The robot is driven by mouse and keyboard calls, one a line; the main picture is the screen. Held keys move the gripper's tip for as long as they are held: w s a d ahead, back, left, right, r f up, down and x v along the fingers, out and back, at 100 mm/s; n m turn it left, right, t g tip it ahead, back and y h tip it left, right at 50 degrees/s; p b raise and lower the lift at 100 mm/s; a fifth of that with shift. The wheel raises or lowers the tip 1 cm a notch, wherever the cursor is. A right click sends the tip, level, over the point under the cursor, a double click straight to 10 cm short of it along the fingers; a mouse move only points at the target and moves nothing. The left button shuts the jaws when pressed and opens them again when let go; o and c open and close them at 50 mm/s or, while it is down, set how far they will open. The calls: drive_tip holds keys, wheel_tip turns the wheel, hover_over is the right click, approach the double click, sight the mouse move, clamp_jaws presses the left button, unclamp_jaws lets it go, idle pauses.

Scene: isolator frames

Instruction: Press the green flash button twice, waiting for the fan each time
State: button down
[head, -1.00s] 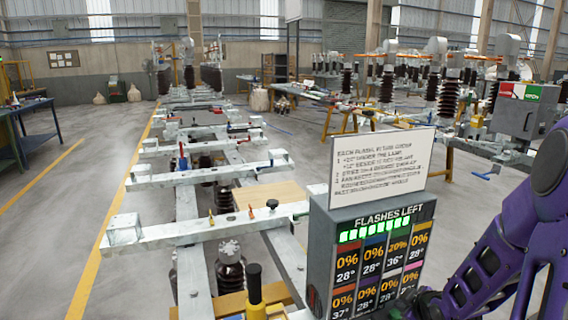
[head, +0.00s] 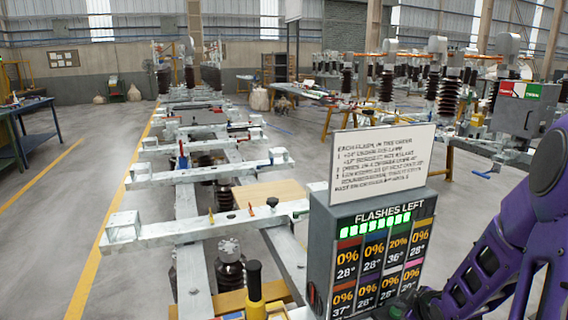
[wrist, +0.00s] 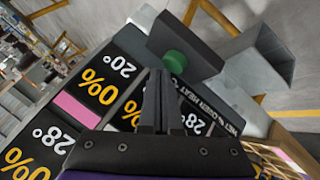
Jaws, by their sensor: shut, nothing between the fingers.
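The green button (wrist: 175,62) sits on a dark block (wrist: 184,48) in the wrist view. My gripper (wrist: 158,76) is shut and empty, its fingertips just below and left of the button in the picture. I cannot tell whether they touch it. In the head view the grey display box (head: 317,245) reads "FLASHES LEFT" above a row of several lit green lamps (head: 375,224). Below are coloured panels with percentages and temperatures, mostly 0%, one 20%. The fan is not identifiable.
A white instruction sign (head: 382,160) stands on top of the box. Steel beams (head: 200,225) with dark insulators run to its left. A black-topped yellow post (head: 254,285) stands near the front. A grey open-ended steel piece (wrist: 260,58) lies close right of the button block.

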drive_tip(key=shift+f+b, duration=0.5)
drive_tip(key=shift+f, duration=0.05)
drive_tip(key=shift+r, duration=0.1)
idle(0.4)
drive_tip(key=shift+r+p, duration=0.95)
drive_tip(key=shift+r, duration=0.1)
wheel_tip(320, 180, up, 6)
drive_tip(key=p, duration=0.5)
